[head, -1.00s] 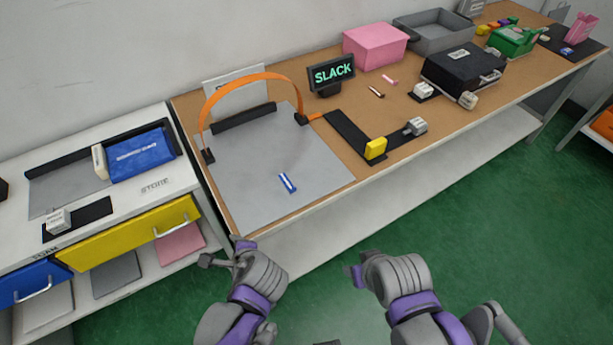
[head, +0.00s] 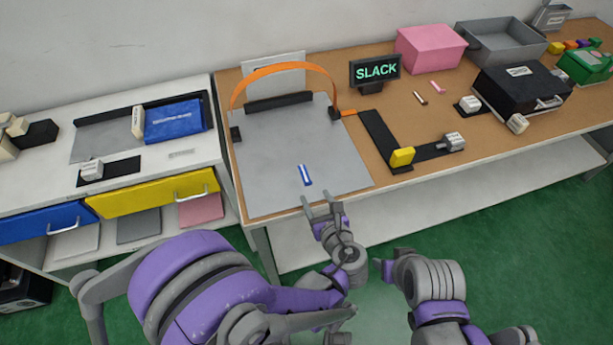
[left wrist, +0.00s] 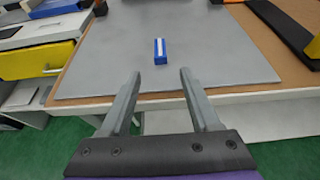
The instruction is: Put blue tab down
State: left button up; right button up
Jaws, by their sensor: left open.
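A small blue tab (head: 305,175) with a white stripe is on the grey sheet (head: 270,160) near its front edge. In the left wrist view the blue tab (left wrist: 160,51) lies beyond my fingertips, roughly centred between them. My left gripper (head: 321,203) is open and empty at the table's front edge, in front of the tab and apart from it. The left wrist view shows its two spread fingers (left wrist: 160,78). My right arm's end (head: 388,268) is low in front of the table; its fingers cannot be made out clearly.
An orange arched band (head: 283,68) spans the back of the sheet. A white cabinet (head: 125,180) stands left. The sheet around the tab is clear.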

aim_at(309, 183)
pick_arm(q)
jog(key=x, duration=0.5)
jog(key=shift+w+r+p, duration=0.15)
jog(key=shift+w+p, duration=0.2)
grip_shut()
